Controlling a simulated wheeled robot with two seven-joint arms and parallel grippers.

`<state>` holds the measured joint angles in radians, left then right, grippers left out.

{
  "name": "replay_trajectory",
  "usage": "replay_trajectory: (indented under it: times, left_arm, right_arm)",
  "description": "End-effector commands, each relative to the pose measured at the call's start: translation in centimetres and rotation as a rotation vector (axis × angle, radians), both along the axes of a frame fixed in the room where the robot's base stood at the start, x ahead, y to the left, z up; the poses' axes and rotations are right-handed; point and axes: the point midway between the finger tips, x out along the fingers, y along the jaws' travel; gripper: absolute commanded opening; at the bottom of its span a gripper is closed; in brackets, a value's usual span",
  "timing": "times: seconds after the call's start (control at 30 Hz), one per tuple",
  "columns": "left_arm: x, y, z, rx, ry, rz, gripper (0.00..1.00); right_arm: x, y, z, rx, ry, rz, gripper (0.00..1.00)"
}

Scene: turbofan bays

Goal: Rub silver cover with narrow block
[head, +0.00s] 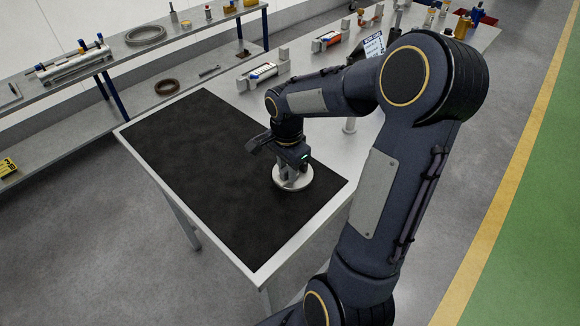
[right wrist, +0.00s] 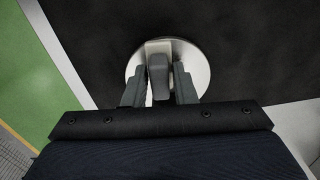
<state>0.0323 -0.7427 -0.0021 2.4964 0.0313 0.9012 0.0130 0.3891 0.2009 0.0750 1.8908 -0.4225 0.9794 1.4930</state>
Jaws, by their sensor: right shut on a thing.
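The silver cover (head: 302,184) is a round, shiny metal disc lying flat on the black mat near its right side. It also shows in the right wrist view (right wrist: 197,66). My right gripper (head: 289,172) points down over the cover, its fingers on either side of a narrow grey block (right wrist: 158,78). The gripper is shut on this block. The block stands over the middle of the cover with a paler part at its far end; whether it touches the cover I cannot tell. My left gripper is not in view.
The black mat (head: 205,160) lies on a white table (head: 146,158) and is otherwise bare. Fixtures with small parts (head: 262,74) stand behind the mat. A grey shelf bench (head: 60,125) with rings and tools runs along the back left.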

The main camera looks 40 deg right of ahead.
Motion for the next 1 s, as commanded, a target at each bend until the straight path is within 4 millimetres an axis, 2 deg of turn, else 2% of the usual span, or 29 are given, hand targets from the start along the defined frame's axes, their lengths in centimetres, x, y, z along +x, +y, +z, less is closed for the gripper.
replay_trajectory:
  times: [0.1, 0.37, 0.7, 1.0]
  left_arm:
    - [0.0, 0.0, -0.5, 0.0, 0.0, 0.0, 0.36]
    - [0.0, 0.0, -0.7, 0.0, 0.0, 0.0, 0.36]
    - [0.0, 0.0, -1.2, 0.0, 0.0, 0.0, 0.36]
    - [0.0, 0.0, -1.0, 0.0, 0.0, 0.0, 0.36]
  right_arm:
    - [-0.1, 1.2, -0.3, 0.001, 0.001, 0.004, 0.06]
    - [-0.3, 2.2, -0.3, 0.004, 0.004, 0.003, 0.06]
    - [-0.7, 4.8, -0.2, 0.005, 0.005, 0.004, 0.06]
    - [0.2, 4.8, 0.1, 0.003, 0.004, 0.001, 0.06]
